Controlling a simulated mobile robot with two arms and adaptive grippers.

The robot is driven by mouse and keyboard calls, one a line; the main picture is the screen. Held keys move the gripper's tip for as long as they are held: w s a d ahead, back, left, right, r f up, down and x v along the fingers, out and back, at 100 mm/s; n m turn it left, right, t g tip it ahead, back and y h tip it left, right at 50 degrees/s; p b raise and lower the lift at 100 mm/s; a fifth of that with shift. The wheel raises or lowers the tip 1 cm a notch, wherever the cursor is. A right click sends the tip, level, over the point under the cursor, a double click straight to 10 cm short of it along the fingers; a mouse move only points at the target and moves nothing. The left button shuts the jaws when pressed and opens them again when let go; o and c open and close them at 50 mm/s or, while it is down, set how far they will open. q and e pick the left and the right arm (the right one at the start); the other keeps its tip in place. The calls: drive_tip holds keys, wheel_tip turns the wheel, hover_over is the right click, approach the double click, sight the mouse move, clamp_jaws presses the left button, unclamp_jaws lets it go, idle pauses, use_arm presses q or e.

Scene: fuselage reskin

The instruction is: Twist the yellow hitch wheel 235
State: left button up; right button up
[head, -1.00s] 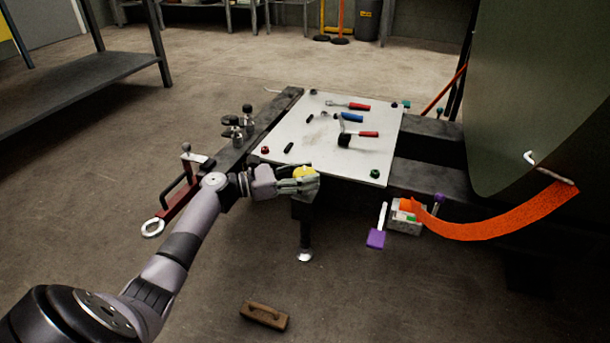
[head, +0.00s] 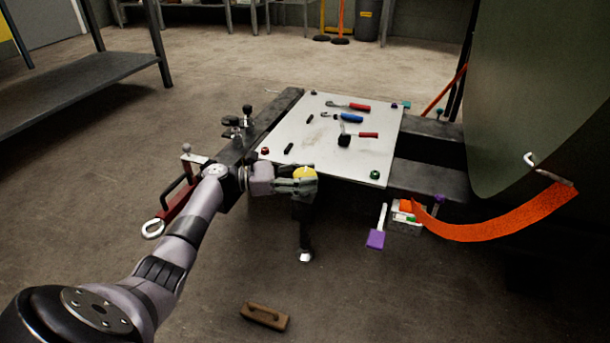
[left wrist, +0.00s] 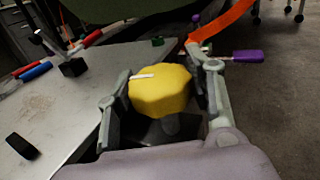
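The yellow hitch wheel (left wrist: 160,90) is a knob with a pale mark on its top. In the left wrist view it sits between the two fingers of my left gripper (left wrist: 163,95), one on each side, and they appear closed on it. In the head view, the same wheel (head: 304,173) shows at the near edge of the white panel, partly covered by my left gripper (head: 299,183). Below it a dark post stands on the floor. Whether both finger pads press fully on the wheel is partly hidden. My right gripper is not in view.
The white panel (head: 325,142) holds a hammer (head: 352,137) and other hand tools. A wooden block (head: 264,316) lies on the floor.

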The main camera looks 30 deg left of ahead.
use_arm(q)
drive_tip(key=o, duration=0.4)
drive_tip(key=shift+c, duration=0.2)
drive_tip(key=shift+a, duration=0.1)
drive_tip(key=v, duration=1.2)
